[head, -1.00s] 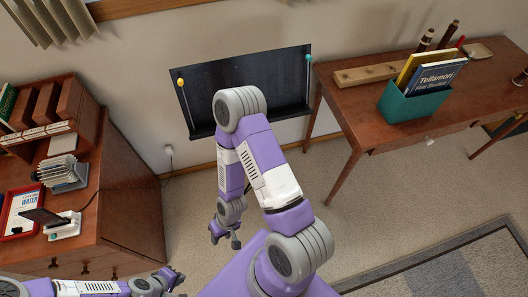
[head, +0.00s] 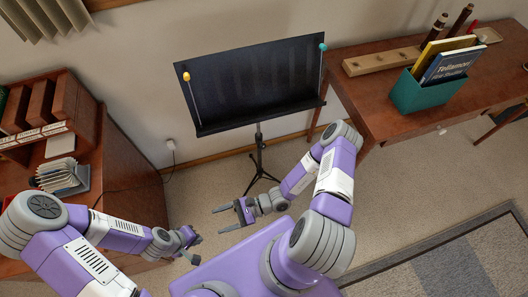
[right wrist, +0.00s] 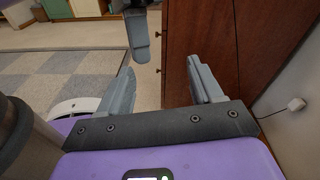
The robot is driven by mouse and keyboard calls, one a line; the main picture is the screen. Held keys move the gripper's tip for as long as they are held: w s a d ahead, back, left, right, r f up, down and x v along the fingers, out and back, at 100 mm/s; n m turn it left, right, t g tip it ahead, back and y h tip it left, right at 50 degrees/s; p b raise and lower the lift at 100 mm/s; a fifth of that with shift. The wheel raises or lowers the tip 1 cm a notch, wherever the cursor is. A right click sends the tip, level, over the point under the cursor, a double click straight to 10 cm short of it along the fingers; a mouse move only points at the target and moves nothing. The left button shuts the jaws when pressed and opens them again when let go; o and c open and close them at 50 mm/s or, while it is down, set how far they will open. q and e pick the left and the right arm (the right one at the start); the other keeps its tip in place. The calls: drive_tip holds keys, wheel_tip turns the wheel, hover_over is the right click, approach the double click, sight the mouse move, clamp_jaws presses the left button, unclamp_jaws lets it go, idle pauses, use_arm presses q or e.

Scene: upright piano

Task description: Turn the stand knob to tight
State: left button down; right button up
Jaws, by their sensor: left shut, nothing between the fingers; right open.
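The black music stand (head: 250,85) faces me by the back wall, with a yellow-tipped and a teal-tipped clip on its desk. Its thin pole (head: 259,150) and tripod foot (head: 262,178) show below. I cannot make out the knob at this size. My right gripper (head: 225,218) is open and empty, low in front of the tripod, fingers pointing left. In the right wrist view its two fingers (right wrist: 162,88) are spread with nothing between them. My left gripper (head: 190,242) is shut and empty, left of the right one and apart from the stand.
A wooden cabinet (head: 125,185) with a paper rack stands at the left; its dark wood fills much of the right wrist view (right wrist: 235,50). A wooden desk (head: 390,115) with a teal book box (head: 425,92) is at the right. Carpet around the tripod is clear.

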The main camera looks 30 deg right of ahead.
drive_tip(key=w+d+m+t+h, duration=0.1)
drive_tip(key=w+d+m+t, duration=0.3)
drive_tip(key=w+m+t, duration=0.25)
drive_tip(key=m+t+h, duration=0.8)
drive_tip(key=m+h, duration=0.6)
drive_tip(key=h, duration=0.6)
approach(262, 148)
drive_tip(key=w, duration=0.1)
drive_tip(key=shift+g, duration=0.25)
drive_tip(key=b+x, duration=0.3)
drive_tip(key=x, duration=0.3)
drive_tip(key=shift+w+d, duration=0.15)
drive_tip(key=shift+d, duration=0.1)
drive_tip(key=shift+w+d+r, duration=0.1)
drive_tip(key=shift+w+r, duration=0.05)
drive_tip(key=shift+w, duration=0.35)
drive_tip(key=c, duration=1)
drive_tip(key=shift+c, duration=0.3)
